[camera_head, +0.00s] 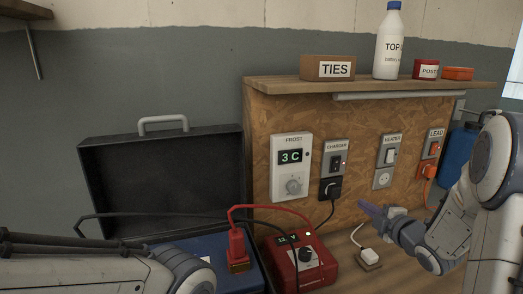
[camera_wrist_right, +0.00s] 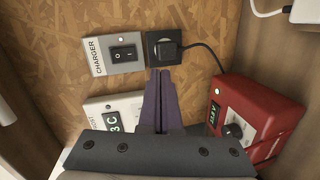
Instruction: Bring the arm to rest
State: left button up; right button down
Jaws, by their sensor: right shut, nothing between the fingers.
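My right arm (camera_head: 455,225) comes in from the right in the head view. Its gripper (camera_head: 367,208) is in front of the wooden panel, with the purple fingers together and nothing between them. In the right wrist view the shut fingers (camera_wrist_right: 162,78) point towards the panel, and their tips appear just below the black plug (camera_wrist_right: 166,50). Whether they touch it cannot be told. My left arm (camera_head: 95,268) lies across the bottom left of the head view. Its gripper is not visible.
The red charger (camera_head: 299,262) stands below the panel, its cord running to the plug. A red clamp (camera_head: 238,246) sits at the blue battery (camera_head: 195,245) by the open black case (camera_head: 160,185). A white plug (camera_head: 368,256) lies right of the charger. The shelf (camera_head: 290,87) overhangs.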

jog(key=s+a+f+m+g+h, duration=0.1)
jog(key=s+a+f+m+g, duration=0.55)
jog(key=s+a+m, duration=0.35)
jog(key=s+a+f+m+g+h, duration=0.1)
jog(key=s+a+f+m+g, duration=0.4)
jog(key=s+m+g, duration=0.45)
jog(key=s+a+r+n, duration=0.3)
jog(key=s+a+n, duration=0.1)
jog(key=s+a, duration=0.2)
jog(key=s+a+r+n, duration=0.2)
jog(key=s+a+n, duration=0.2)
jog(key=s+a, duration=0.2)
jog(key=shift+s+a+r+n+t+y, duration=0.3)
jog(key=shift+s+a+r+n, duration=0.1)
jog(key=shift+s, duration=0.75)
